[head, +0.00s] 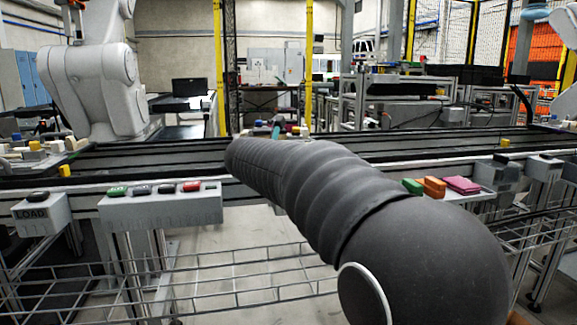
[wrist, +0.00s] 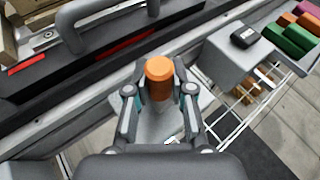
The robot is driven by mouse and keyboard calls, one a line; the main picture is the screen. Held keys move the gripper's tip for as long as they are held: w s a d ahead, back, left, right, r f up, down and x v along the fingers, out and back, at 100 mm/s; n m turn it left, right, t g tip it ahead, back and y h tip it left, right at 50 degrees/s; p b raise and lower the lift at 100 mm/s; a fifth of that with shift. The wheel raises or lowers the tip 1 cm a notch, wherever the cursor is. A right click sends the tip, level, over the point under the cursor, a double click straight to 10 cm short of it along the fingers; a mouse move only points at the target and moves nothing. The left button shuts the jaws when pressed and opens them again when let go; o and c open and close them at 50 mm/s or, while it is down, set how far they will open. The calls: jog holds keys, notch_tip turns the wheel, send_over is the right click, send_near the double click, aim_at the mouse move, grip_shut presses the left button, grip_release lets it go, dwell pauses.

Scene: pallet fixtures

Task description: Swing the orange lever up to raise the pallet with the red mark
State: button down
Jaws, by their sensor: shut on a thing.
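The orange lever (wrist: 159,69) shows in the wrist view as a rounded orange knob pointing toward the camera. My gripper (wrist: 160,80) has one finger on each side of the knob and is shut on it. Just behind the lever, a red mark (wrist: 126,45) runs along a dark bar, the visible part of the pallet (wrist: 75,75). A second red mark (wrist: 26,65) lies further left on the same dark surface. In the head view my dark arm hides the gripper and the lever. I cannot tell the pallet's height from these views.
A grey curved handle (wrist: 112,17) stands behind the lever. A grey box with a black button (wrist: 245,37) is to the right, with green blocks (wrist: 290,38) beyond it. In the head view, a button box (head: 160,207) is left of my arm, along the conveyor.

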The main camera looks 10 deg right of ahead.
jog(key=shift+d+m+g+y, duration=0.3)
jog(key=shift+d+m+y, duration=0.25)
jog(key=shift+m+y, duration=0.3)
jog(key=shift+d+f+m+g+y, duration=0.15)
jog(key=shift+d+m+g+y, duration=0.25)
jog(key=shift+m+y, duration=0.6)
jog(key=shift+n+y, duration=0.25)
jog(key=shift+y, duration=0.1)
jog(key=c, duration=1)
grip_release()
jog(key=v, duration=1.2)
jog(key=shift+f, duration=0.1)
